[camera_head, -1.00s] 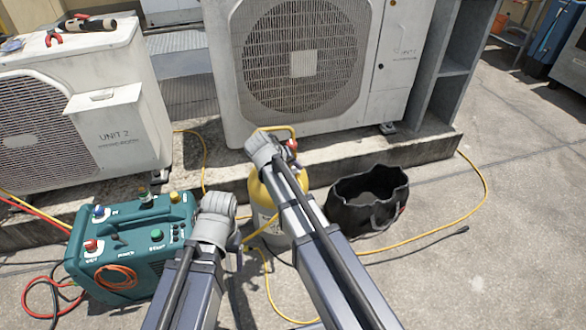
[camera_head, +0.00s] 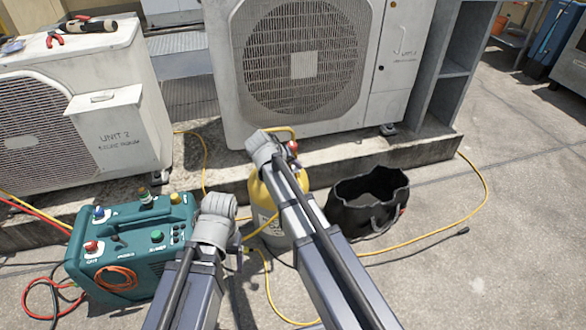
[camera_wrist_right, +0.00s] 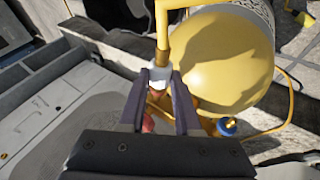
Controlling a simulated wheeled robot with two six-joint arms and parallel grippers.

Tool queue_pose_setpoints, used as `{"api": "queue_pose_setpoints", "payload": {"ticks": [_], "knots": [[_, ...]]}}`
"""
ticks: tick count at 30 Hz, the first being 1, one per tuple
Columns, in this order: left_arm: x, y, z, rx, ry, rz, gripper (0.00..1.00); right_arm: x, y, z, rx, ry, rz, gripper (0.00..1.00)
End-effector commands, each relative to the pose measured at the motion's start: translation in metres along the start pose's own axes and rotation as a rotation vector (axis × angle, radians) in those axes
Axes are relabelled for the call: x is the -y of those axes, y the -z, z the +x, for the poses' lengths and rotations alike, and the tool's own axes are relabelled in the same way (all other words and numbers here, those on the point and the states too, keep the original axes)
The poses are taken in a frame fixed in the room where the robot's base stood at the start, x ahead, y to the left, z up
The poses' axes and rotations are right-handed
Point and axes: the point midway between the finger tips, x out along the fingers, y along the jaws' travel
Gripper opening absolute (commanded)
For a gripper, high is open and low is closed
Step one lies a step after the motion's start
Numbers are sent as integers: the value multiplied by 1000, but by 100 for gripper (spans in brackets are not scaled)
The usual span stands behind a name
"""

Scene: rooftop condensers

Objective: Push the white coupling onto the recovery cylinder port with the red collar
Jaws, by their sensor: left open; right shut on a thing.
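The yellow recovery cylinder (camera_head: 267,205) stands before the large condenser, partly covered by my right arm. In the right wrist view, its rounded yellow body (camera_wrist_right: 222,62) fills the upper right. My right gripper (camera_wrist_right: 160,76) is shut on the white coupling (camera_wrist_right: 159,75), with a yellow pipe or hose rising from it. Red parts (camera_wrist_right: 148,123) show between the fingers; I cannot tell whether the coupling is seated on the red-collared port. A red part also shows near the cylinder top in the head view (camera_head: 293,147). My left gripper (camera_head: 236,243) is open, left of the cylinder, its fingers mostly hidden.
A teal machine (camera_head: 125,250) with coloured knobs stands at the left. A black bag (camera_head: 368,205) stands right of the cylinder. Yellow hoses (camera_head: 420,240) lie on the floor. A concrete ledge carries the large condenser (camera_head: 305,70). The floor at the lower right is clear.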

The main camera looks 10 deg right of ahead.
Motion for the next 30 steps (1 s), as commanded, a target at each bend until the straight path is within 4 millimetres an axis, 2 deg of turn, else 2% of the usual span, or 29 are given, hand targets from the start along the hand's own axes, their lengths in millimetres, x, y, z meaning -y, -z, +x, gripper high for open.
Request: {"api": "queue_pose_setpoints", "payload": {"ticks": [7,8,17,30], "knots": [[0,0,0,0,0,0,76,0,2,1,-1,0,0,0],[0,0,0,0,0,0,76,0,2,1,-1,0,0,33],[0,0,0,0,0,0,76,0,1,0,0,0,0,67],[0,0,0,0,0,0,76,0,-6,-2,0,0,0,67]]}}
